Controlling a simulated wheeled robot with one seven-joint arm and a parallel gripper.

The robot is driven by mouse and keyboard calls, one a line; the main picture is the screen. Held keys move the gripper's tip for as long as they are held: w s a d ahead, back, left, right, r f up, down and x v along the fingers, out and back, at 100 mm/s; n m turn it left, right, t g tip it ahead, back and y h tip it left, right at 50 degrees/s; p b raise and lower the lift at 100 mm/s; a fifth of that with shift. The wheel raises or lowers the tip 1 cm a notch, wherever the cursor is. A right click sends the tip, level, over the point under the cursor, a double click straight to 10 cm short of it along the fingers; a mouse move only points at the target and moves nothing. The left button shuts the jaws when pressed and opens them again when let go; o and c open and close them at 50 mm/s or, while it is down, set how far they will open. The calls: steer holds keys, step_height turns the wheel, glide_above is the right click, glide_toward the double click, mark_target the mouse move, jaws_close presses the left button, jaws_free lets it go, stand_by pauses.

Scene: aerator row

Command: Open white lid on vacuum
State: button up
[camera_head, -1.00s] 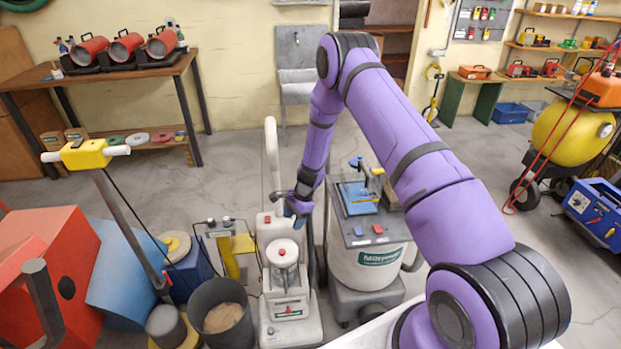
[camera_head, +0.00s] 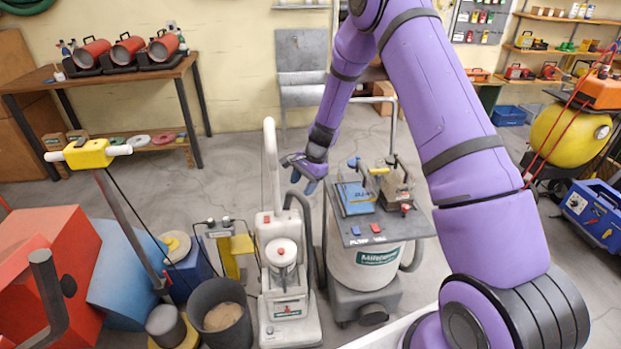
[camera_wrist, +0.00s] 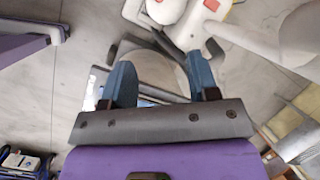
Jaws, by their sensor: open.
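A white upright floor machine (camera_head: 290,318) stands in the middle of the head view. It carries a round white lid with a red knob (camera_head: 281,252), which sits flat on it. Beside it on the right stands a pale drum vacuum (camera_head: 366,268) with a flat grey top (camera_head: 358,233). My gripper (camera_head: 303,184) is open and empty, above and behind the gap between the two machines. In the wrist view, the blue fingers (camera_wrist: 161,76) are spread apart, touching nothing I can make out. A white body with a red spot (camera_wrist: 165,10) shows beyond them.
The upright machine's tall white handle (camera_head: 271,165) and a dark hose (camera_head: 305,215) stand close to my gripper. Blue and metal tools (camera_head: 355,197) sit on the drum's top. A dark bucket (camera_head: 221,313) stands at left.

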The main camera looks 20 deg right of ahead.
steer(key=shift+s+d+r+n, duration=0.15)
steer(key=shift+s+r, duration=0.15)
steer(key=shift+r, duration=0.5)
steer(key=shift+s+d+r+n, duration=0.15)
steer(key=shift+s+r, duration=0.1)
steer(key=shift+r, duration=0.55)
steer(key=s+r+n+t+h, duration=0.15)
steer(key=s+r, duration=0.25)
steer(key=r, duration=0.5)
steer(key=s+r+n, duration=0.3)
steer(key=s+r, duration=0.2)
steer(key=r, duration=0.3)
steer(key=s+r+n, duration=0.2)
steer(key=s+r, duration=0.2)
steer(key=r, duration=0.5)
steer(key=s+d+r+n+t+h, duration=0.1)
steer(key=s+r, duration=0.4)
steer(key=s, duration=0.7)
steer(key=s+r+n+t+h, duration=0.1)
steer(key=s+r+n, duration=0.3)
steer(key=s, duration=0.9)
steer(key=shift+d+r+n+t, duration=0.35)
steer(key=shift+d+r+t, duration=0.05)
steer(key=shift+r+t, duration=0.2)
steer(key=shift+s+d+f+h, duration=0.15)
steer(key=shift+s+h, duration=0.2)
steer(key=shift+s, duration=0.3)
